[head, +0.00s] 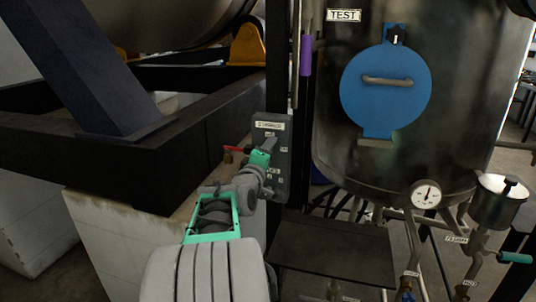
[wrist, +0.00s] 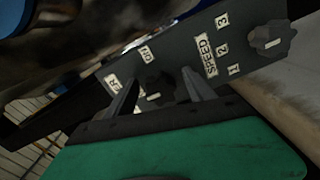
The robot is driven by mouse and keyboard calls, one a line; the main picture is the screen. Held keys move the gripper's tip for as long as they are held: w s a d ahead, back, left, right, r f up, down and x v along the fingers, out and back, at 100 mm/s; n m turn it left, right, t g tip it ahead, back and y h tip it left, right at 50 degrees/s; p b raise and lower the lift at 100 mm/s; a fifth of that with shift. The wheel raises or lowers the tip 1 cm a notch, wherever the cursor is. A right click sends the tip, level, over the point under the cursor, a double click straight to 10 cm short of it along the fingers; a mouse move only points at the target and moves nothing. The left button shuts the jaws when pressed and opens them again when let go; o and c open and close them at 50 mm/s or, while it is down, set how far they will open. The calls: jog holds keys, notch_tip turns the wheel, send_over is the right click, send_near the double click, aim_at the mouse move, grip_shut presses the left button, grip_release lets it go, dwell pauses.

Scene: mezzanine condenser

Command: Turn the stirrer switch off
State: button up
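The stirrer control panel (head: 271,130) is a dark upright plate on a post in the head view. My gripper (head: 268,150) is in front of it and hides part of its face. In the wrist view the panel (wrist: 185,52) is close and tilted. A dark switch knob (wrist: 156,86) with a pale mark sits near small white labels; one seems to read ON. My gripper (wrist: 160,76) is open, its two fingers on either side of this knob with gaps visible. I cannot tell whether either finger touches it.
A second knob (wrist: 271,39) sits beside SPEED marks 1, 2 and 3. A red-handled part (head: 235,149) is just left of my gripper. A dark steel frame (head: 160,155) stands left. A tank with a blue round cover (head: 385,105) and a gauge (head: 425,194) stands right.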

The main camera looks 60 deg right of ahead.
jog(key=s+a+b, duration=0.1)
jog(key=a, duration=0.6)
jog(key=shift+a, duration=0.35)
jog(key=shift+s, duration=0.1)
